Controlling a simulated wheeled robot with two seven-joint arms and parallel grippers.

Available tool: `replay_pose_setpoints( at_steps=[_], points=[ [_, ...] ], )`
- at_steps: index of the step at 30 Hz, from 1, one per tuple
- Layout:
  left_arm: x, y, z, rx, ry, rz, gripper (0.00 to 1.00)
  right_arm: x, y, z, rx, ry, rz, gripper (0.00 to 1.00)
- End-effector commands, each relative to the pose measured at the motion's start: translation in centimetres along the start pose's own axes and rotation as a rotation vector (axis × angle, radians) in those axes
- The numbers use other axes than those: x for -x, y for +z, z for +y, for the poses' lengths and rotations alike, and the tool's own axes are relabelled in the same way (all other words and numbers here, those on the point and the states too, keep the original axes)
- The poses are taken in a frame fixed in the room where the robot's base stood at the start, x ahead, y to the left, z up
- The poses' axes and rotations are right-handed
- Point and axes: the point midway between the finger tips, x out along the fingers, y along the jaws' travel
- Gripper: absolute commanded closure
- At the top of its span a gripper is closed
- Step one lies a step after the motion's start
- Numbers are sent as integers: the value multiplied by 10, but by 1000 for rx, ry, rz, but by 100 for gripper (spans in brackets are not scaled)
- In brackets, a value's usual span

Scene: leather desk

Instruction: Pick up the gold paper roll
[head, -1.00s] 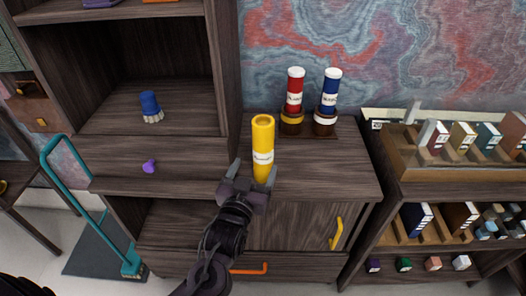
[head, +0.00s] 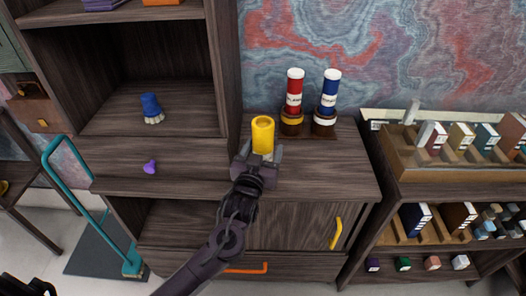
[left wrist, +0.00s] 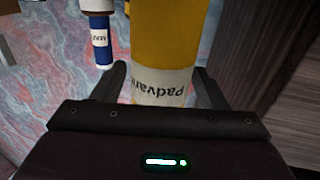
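The gold paper roll (head: 263,134) is a yellow upright cylinder with a white label, standing on the cabinet top. In the left wrist view the roll (left wrist: 168,40) fills the middle, its label (left wrist: 160,86) between the fingers. My left gripper (head: 261,153) is open around the lower part of the roll, one finger on each side. In the left wrist view the left gripper (left wrist: 163,82) shows a narrow gap at the left finger; contact on the right is hard to tell. The roll's base is hidden behind the gripper. My right gripper is not seen.
A red roll (head: 294,90) and a blue roll (head: 329,92) stand in round brown holders behind, to the right. A tall shelf wall (head: 226,70) rises close on the left. The cabinet top (head: 335,175) is clear to the right.

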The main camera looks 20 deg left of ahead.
Motion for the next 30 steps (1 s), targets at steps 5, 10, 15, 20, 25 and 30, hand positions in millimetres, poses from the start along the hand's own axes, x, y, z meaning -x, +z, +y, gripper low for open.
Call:
replay_pose_setpoints(
  at_steps=[5,10,15,20,25,30],
  points=[
    [0,0,0,0,0,0,57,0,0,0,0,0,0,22],
    [0,0,0,0,0,0,79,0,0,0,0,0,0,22],
    [0,-1,0,0,0,2,79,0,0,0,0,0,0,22],
    [0,-5,0,1,0,3,79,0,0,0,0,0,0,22],
    [0,-23,0,1,0,6,79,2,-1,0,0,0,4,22],
    [0,-61,0,3,0,8,79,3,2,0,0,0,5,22]
  ],
)
